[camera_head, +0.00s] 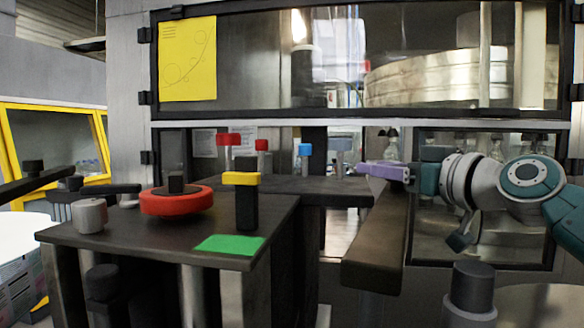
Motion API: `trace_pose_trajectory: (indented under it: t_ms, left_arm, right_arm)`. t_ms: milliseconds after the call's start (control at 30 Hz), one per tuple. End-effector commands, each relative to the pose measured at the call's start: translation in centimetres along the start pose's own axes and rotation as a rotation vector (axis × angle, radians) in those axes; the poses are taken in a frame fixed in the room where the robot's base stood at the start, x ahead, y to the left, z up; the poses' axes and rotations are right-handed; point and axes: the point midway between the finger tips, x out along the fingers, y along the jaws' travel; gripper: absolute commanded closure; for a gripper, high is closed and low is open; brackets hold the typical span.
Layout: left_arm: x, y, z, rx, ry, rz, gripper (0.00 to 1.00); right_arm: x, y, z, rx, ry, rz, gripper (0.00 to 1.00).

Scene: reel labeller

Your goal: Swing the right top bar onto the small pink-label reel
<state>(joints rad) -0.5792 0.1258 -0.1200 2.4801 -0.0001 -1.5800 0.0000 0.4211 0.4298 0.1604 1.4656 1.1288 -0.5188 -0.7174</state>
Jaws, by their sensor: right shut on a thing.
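A purple bar-like piece (382,171) shows right of centre, level with the machine's table. My right gripper (410,176), teal and grey, comes in from the right and is shut on the right end of this piece. I cannot tell for sure whether the piece belongs to the right top bar. A long dark brown beam (374,240) lies below it and runs toward me. I cannot make out a reel with a pink label. My left gripper is not in view.
The dark table (130,238) carries a red disc (177,204), a grey cylinder (90,215), a yellow-topped black post (240,203) and a green patch (230,244). Red-topped posts (229,150) and a blue-topped post (305,160) stand behind. A framed glass panel (350,60) rises above.

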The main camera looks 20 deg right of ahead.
Motion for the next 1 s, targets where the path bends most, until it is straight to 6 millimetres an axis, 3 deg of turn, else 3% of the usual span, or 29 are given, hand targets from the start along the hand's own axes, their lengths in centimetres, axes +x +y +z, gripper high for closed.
trace_pose_trajectory:
  t_ms: [133,367,700,1000]
  left_arm:
    - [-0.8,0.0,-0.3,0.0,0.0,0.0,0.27]
    - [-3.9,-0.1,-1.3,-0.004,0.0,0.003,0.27]
    - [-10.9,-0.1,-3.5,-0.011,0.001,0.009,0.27]
    - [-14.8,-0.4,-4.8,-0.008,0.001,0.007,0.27]
  right_arm:
    - [-0.3,-0.3,-0.2,0.005,-0.003,0.004,1.0]
    - [-2.7,1.6,-0.8,0.005,-0.005,0.117,1.0]
    - [-9.4,5.0,-1.1,0.01,-0.004,0.401,1.0]
    - [-15.0,6.4,-0.7,0.007,0.001,0.62,1.0]
